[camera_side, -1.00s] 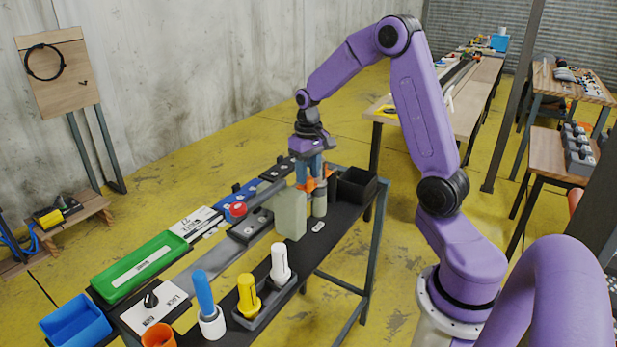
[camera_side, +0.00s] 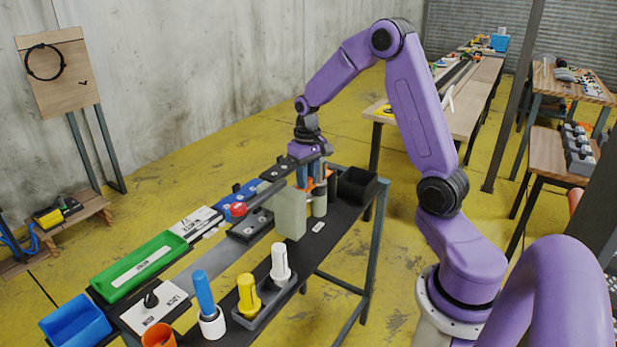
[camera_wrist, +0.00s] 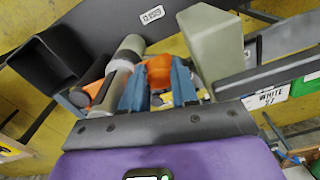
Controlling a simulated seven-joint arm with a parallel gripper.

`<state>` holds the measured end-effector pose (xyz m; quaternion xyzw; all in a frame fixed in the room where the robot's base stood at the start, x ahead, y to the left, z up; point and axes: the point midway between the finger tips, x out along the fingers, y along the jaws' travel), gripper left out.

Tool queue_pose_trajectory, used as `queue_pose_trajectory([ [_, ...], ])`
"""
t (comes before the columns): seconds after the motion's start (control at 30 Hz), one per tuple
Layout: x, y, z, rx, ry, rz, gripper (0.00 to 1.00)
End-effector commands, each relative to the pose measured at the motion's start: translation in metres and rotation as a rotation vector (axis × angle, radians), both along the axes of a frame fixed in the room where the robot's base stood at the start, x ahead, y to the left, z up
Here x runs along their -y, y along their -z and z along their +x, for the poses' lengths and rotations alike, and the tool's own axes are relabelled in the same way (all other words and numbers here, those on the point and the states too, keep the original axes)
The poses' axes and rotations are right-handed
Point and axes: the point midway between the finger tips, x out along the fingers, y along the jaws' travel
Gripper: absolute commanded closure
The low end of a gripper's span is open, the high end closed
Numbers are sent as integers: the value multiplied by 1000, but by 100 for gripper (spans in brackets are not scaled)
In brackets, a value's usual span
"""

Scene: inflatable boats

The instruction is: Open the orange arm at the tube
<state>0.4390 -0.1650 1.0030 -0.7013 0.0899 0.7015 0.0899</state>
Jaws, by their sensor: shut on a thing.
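The tube (camera_wrist: 126,58) is a grey-green cylinder with a pale band, lying diagonally in the wrist view and standing upright on the black bench in the side view (camera_side: 320,205). The orange arm (camera_wrist: 158,71) shows as a rounded orange end beside the tube. My gripper (camera_wrist: 160,84) has blue fingers on either side of this orange end and is shut on it. Another orange part (camera_wrist: 93,90) shows on the tube's other side. In the side view my gripper (camera_side: 311,176) is at the tube's top, and the fingers partly hide the orange arm.
A sage-green block (camera_side: 289,214) stands close to the tube on its left; it also shows in the wrist view (camera_wrist: 214,48). A black open bin (camera_side: 357,186) is close on the right. A red knob (camera_side: 238,209), a green tray (camera_side: 140,263) and several upright handles stand farther along the bench.

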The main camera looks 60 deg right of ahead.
Motion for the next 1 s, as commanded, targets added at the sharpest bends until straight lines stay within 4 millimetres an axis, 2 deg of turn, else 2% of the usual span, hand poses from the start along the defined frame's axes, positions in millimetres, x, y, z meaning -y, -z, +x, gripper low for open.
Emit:
queue_pose_trajectory([
  [0.17, 0, -1, 12, 1, 82, 0, 100],
  [0.47, 8, -1, 45, 2, 335, 0, 100],
  [1.0, 44, -1, 95, 4, 815, 1, 100],
])
